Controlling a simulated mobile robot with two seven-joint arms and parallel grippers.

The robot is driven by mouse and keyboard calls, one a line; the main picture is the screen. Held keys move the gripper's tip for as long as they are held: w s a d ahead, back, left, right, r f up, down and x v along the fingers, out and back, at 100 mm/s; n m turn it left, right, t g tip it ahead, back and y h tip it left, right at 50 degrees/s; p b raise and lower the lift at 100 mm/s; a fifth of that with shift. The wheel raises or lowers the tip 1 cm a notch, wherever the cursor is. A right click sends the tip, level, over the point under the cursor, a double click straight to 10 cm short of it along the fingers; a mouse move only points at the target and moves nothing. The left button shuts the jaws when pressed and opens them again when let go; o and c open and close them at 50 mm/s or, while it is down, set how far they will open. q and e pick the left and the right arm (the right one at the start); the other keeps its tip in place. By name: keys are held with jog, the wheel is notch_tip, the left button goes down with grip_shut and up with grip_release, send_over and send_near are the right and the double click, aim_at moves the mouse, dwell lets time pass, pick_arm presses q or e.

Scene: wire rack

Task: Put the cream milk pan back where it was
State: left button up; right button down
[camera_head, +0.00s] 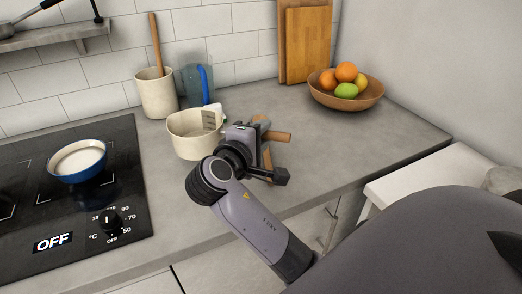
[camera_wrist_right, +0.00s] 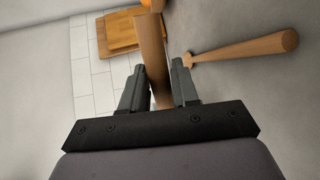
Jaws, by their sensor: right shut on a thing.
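The cream milk pan (camera_head: 190,146) is just left of my right gripper in the head view, upright, near the back of the counter. Whether it touches the counter is hard to tell. My right gripper (camera_head: 259,136) is shut on its wooden handle (camera_head: 281,137), whose end sticks out to the right. In the right wrist view the gripper (camera_wrist_right: 158,82) has the handle (camera_wrist_right: 151,48) between its fingers; the pan's body is out of that view. My left gripper is not in view.
A utensil crock (camera_head: 156,97) and blue pitcher (camera_head: 194,84) stand behind the pan. A blue bowl (camera_head: 76,177) is on the cooktop (camera_head: 120,150), left. A fruit bowl (camera_head: 325,94) and cutting boards (camera_head: 306,45) are at right.

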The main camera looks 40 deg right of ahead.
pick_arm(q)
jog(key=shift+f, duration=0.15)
pick_arm(e)
jog(key=shift+f, duration=2.1)
jog(key=c, duration=0.8)
grip_release()
jog(key=shift+f, duration=0.1)
jog(key=shift+c, duration=0.2)
